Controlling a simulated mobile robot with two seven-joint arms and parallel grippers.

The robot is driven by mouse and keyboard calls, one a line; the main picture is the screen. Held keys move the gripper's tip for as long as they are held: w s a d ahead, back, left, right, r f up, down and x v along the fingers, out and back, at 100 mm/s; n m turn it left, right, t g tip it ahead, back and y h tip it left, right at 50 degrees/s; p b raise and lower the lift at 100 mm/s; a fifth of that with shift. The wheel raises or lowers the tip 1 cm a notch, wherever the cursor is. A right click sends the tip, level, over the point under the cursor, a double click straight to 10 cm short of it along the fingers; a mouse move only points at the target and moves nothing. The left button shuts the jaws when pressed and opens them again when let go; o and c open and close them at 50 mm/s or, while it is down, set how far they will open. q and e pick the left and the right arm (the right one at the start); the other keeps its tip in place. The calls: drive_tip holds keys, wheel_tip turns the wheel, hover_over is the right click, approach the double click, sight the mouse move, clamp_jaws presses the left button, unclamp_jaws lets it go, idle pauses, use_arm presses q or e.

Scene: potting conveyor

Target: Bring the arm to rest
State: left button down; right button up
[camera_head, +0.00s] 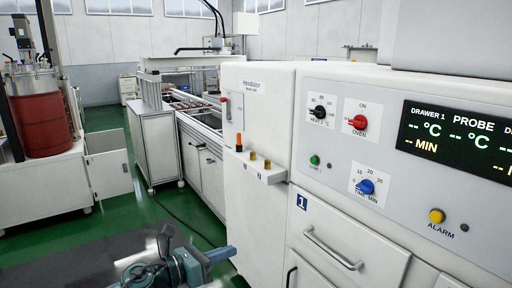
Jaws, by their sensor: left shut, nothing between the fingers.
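My left arm comes in at the bottom edge, left of centre. Its dark and teal-blue wrist and my left gripper (228,252) show low in the view, with the gripper pointing right. The gripper is shut and empty. It shows in front of the white cabinet and above the green floor in the picture, and I see no contact with anything. The rest of the left arm is cut off by the bottom edge. My right gripper is not in view.
A white oven panel (330,85) with knobs, a display and drawer handle (333,250) fills the right. A white cabinet (257,215) with small fittings adjoins it. A conveyor bench (205,150) stands behind. A red drum (45,122) stands far left. Green floor (135,212) lies between.

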use_arm(q)
drive_tip(key=s+a+f+m+y+p, duration=0.1)
drive_tip(key=s+a+f+m+y, duration=0.1)
drive_tip(key=s+f+m, duration=0.3)
drive_tip(key=s+a+f+m+y, duration=0.2)
drive_tip(key=s+f+m+y, duration=0.3)
drive_tip(key=s+m, duration=0.8)
drive_tip(key=s+a+f+m+t+y+p, duration=0.1)
drive_tip(key=s+a+f+m+y, duration=0.1)
drive_tip(key=s+f+m, duration=0.5)
drive_tip(key=s+m+y, duration=0.1)
drive_tip(key=s+m, duration=0.1)
drive_tip(key=m, duration=0.4)
drive_tip(key=shift+a+f+p, duration=0.15)
drive_tip(key=shift+a+p, duration=0.1)
drive_tip(key=shift+p, duration=0.05)
